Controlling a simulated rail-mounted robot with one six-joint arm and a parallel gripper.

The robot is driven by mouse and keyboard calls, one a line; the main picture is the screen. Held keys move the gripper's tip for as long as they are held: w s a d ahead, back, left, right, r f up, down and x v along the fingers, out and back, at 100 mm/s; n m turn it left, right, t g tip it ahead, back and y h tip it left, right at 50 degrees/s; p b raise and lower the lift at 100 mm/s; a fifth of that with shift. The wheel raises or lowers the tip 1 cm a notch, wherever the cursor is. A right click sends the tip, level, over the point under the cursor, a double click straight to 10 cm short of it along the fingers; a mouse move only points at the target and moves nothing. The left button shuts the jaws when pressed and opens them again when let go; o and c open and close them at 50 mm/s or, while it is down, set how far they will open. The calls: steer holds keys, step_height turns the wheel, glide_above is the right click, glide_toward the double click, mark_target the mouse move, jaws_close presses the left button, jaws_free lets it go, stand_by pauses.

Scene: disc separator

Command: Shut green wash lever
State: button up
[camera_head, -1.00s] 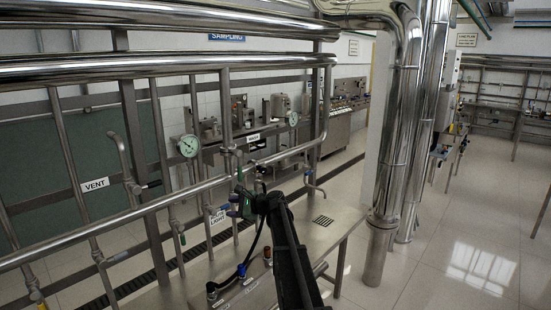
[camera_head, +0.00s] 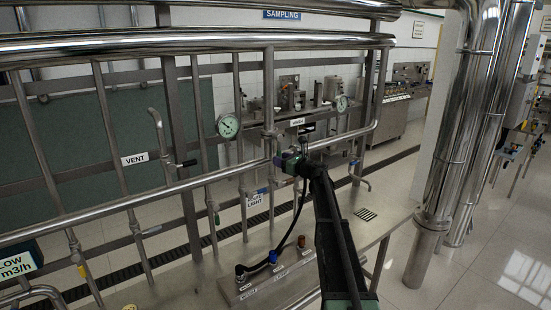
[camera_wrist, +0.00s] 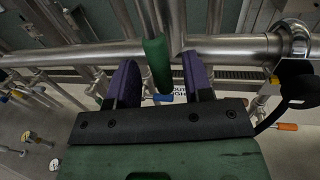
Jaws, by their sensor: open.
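Gaps seem to show between handle and fingers; contact cannot be told. In the head view my gripper (camera_head: 291,160) is at the front rail, below the WASH sign (camera_head: 297,122). There my gripper largely hides the lever.
The horizontal front rail (camera_wrist: 230,46) crosses just beyond the fingertips. A metal bench (camera_head: 372,232) with a small control box (camera_head: 285,275) stands below my arm. Gauges (camera_head: 228,126) hang behind the rail.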

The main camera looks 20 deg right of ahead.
steer(key=x, duration=0.3)
steer(key=shift+w+a, duration=0.1)
steer(key=shift+w, duration=0.25)
steer(key=shift+c, duration=0.3)
jaws_close()
